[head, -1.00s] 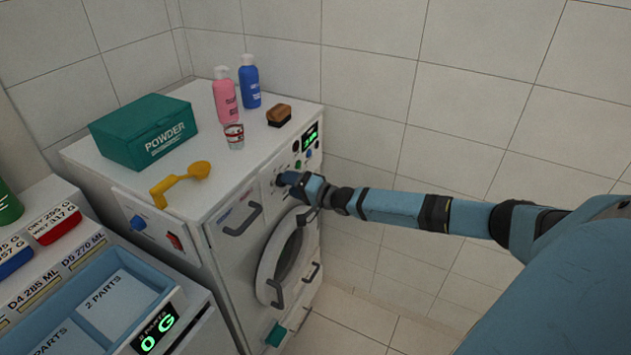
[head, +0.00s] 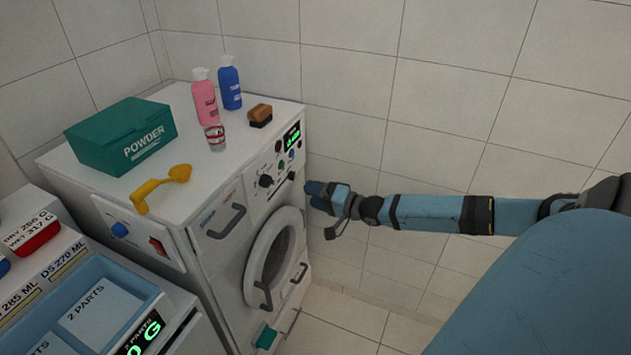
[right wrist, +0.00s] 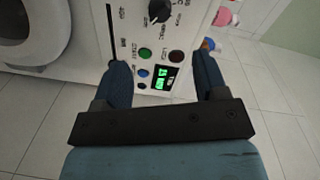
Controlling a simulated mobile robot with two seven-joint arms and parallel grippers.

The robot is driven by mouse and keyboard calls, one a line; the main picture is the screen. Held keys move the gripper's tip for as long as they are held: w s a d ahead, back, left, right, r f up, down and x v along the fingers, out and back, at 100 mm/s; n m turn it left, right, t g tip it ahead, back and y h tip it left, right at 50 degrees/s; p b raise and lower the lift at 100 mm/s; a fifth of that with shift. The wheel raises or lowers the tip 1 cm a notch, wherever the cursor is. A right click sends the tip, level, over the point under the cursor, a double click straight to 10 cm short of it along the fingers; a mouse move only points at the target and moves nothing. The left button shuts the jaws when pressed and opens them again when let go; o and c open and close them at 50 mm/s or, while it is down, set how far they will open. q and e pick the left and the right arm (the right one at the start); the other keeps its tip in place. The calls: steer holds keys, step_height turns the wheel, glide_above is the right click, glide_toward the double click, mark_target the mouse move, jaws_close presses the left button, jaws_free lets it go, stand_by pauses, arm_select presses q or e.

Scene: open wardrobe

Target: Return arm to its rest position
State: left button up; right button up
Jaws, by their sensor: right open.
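My right gripper (head: 316,196) is in front of the washing machine (head: 213,230), to the right of its control panel, and holds nothing. In the right wrist view its two blue fingers (right wrist: 163,80) stand apart, with the panel's buttons and green display (right wrist: 167,78) seen between them. The right arm (head: 430,210) stretches in from the right of the head view. The black dial (head: 266,181) on the panel is clear of the gripper. My left gripper is not in view.
On the machine stand a green powder box (head: 120,137), a yellow scoop (head: 160,185), a pink bottle (head: 205,100), a blue bottle (head: 230,88), a small cup (head: 215,138) and a brush (head: 260,116). A blue tray (head: 135,290) is at lower left. Tiled wall lies behind the arm.

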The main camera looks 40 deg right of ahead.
stand_by(0.3)
steer(key=s+a+f+n+g+h+p, duration=0.1)
steer(key=s+a+f+n, duration=0.2)
steer(key=s+a, duration=0.5)
steer(key=s+a+f+n+g+h+p, duration=0.1)
steer(key=s+a+f+n, duration=0.3)
steer(key=s+a, duration=0.4)
steer(key=s+a+f+n+g+h+p, duration=0.1)
steer(key=s+a+f+n+g+p, duration=0.1)
steer(key=s+a+n, duration=0.3)
steer(key=s+a+f+g, duration=0.1)
steer(key=s+a, duration=0.3)
steer(key=a, duration=0.3)
steer(key=shift+a+f+n, duration=0.2)
steer(key=shift+f+n, duration=0.05)
steer(key=shift+n, duration=0.05)
steer(key=shift+c, duration=0.4)
